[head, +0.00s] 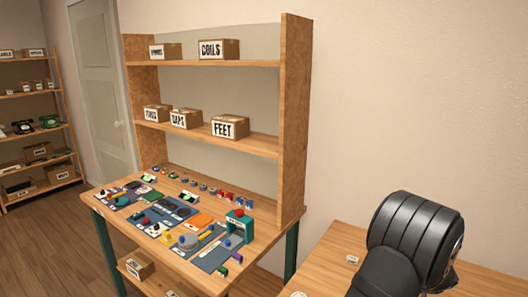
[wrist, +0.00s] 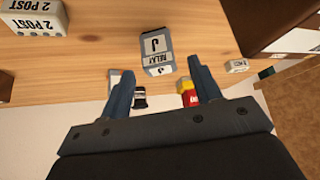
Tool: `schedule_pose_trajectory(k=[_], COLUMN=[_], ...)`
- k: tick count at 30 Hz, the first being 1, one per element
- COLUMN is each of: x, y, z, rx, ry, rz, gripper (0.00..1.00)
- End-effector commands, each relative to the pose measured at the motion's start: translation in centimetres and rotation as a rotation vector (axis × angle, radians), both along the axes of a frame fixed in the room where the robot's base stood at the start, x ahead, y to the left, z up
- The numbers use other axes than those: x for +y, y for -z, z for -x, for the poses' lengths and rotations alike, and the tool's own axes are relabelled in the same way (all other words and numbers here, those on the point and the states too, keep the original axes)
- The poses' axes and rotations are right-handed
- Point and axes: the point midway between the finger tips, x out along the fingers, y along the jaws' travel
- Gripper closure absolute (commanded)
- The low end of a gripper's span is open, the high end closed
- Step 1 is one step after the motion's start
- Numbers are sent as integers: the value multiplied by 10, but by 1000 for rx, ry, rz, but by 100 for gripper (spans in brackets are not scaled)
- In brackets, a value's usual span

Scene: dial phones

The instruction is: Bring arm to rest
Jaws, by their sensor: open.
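My gripper (wrist: 161,66) shows in the wrist view with its two dark blue fingers spread apart, open and with nothing clamped between them. A grey box labelled RELAY J (wrist: 157,42) lies beyond the fingertips, in line with the gap. I cannot tell how far it is from the fingers. In the head view my black arm rises at the bottom right, over a wooden table (head: 345,243). The gripper itself is hidden or out of frame there.
In the wrist view are a 2 POST box (wrist: 34,18), a small black item (wrist: 139,97), a yellow and red item (wrist: 187,94) and a small labelled block (wrist: 237,66). In the head view a workbench (head: 262,222) with shelves stands left, covered with phone parts.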

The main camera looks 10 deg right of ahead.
Motion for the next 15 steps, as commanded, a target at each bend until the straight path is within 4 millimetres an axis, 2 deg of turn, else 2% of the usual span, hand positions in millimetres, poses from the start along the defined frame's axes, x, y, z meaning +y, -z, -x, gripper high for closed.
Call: schedule_pose_trajectory(k=[5,6,11,15], x=[-6,-7,-7,-9], y=[28,15,-19,-33], z=[-14,-15,-14,12], rx=[2,-2,-2,-1], ry=[-1,0,-1,5], rz=[-2,5,5,2], gripper=[42,42,42,42])
